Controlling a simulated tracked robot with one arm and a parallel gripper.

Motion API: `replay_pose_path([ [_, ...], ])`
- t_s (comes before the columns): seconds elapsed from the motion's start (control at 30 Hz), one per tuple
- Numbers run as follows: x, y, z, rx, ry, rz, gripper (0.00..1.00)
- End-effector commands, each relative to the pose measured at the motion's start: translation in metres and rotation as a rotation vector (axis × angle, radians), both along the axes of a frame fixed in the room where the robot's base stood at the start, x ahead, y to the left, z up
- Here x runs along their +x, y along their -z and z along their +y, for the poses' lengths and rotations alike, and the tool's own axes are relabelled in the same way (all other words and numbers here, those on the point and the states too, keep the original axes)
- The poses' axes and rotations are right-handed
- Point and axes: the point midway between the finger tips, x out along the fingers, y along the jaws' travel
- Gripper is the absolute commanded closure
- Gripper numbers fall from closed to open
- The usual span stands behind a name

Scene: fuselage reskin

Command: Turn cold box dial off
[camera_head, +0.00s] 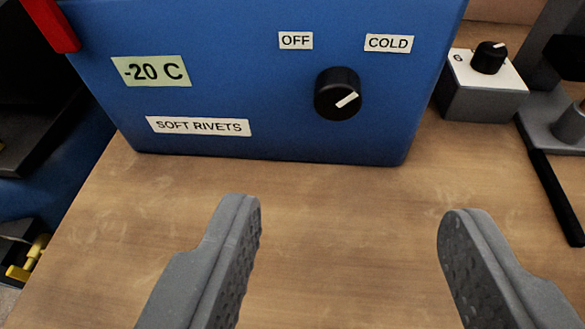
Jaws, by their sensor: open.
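The blue cold box (240,90) stands on the wooden bench at the top of the view. Its front face bears a black round dial (338,93) with a white pointer line that slants up to the right, on the side of the COLD label (389,43). The OFF label (296,40) is above the dial to the left. My gripper (350,225) is open and empty, with its two grey fingers wide apart. It is in front of the box, and the dial lies beyond the fingertips, between them in the picture and untouched.
A small grey box with a black knob (488,57) stands to the right of the cold box. A black-handled tool (553,190) lies at the right. The bench top (330,270) between my fingers is clear. Its left edge drops off at the left.

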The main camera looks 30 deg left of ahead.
Motion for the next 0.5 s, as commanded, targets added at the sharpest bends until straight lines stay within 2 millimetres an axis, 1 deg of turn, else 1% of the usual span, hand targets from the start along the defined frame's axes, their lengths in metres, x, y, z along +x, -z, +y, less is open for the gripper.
replay_pose_path([
  [0.17,0.015,0.008,0.007,0.0,-0.004,0.001,0.48],
  [0.5,0.06,0.028,0.022,-0.002,-0.001,0.004,0.48],
])
